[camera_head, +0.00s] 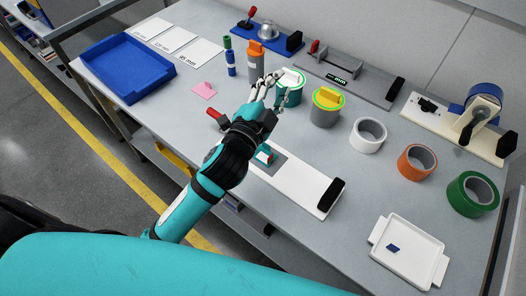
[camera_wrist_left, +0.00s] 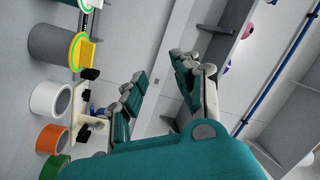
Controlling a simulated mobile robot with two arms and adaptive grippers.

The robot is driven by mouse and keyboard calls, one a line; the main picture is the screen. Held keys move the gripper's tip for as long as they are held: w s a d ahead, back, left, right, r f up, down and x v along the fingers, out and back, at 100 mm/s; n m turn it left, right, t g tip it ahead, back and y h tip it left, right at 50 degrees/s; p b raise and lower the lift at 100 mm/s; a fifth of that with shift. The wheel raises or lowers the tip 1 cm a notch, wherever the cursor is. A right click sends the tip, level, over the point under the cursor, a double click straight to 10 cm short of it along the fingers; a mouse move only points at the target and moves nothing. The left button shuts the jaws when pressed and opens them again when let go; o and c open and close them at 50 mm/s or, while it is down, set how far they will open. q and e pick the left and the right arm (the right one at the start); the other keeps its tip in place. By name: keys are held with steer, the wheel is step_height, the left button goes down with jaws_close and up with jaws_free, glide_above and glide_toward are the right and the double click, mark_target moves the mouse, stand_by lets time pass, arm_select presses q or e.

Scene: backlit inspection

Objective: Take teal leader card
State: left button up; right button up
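My left gripper (camera_head: 272,88) reaches over the table in the head view, its fingers beside and partly in front of a teal canister (camera_head: 294,96). This canister has a white block and a green ring on top. In the left wrist view, the fingers (camera_wrist_left: 160,85) are spread with nothing between them. No card is clearly readable as the teal leader card. My right gripper is not in view.
White, orange and green tape rolls (camera_head: 367,137) stand farther right. A blue tray (camera_head: 125,68) and white tray (camera_head: 405,258) flank the work area.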

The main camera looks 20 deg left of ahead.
arm_select(q)
steer(key=s+d+r+m+g+h, duration=0.25)
steer(key=d+r+m+h, duration=0.55)
steer(key=m, duration=0.4)
steer(key=s+d+r+m+g+h, duration=0.2)
steer(key=d+r+m+g+h, duration=0.3)
steer(key=d+m+h, duration=0.5)
steer(key=s+d+f+m+g+y, duration=0.1)
steer(key=s+d+f+m+g, duration=0.3)
steer(key=m+g, duration=0.8)
steer(key=m+t+y, duration=0.1)
steer(key=m+y, duration=1.1)
steer(key=y, duration=0.8)
glide_toward(268, 145)
step_height(268, 145, down, 4)
steer(key=p, duration=0.3)
steer(key=shift+s, duration=0.15)
steer(key=shift+f+p, duration=0.55)
step_height(268, 145, down, 4)
steer(key=shift+f+p, duration=0.15)
steer(key=shift+p, duration=0.6)
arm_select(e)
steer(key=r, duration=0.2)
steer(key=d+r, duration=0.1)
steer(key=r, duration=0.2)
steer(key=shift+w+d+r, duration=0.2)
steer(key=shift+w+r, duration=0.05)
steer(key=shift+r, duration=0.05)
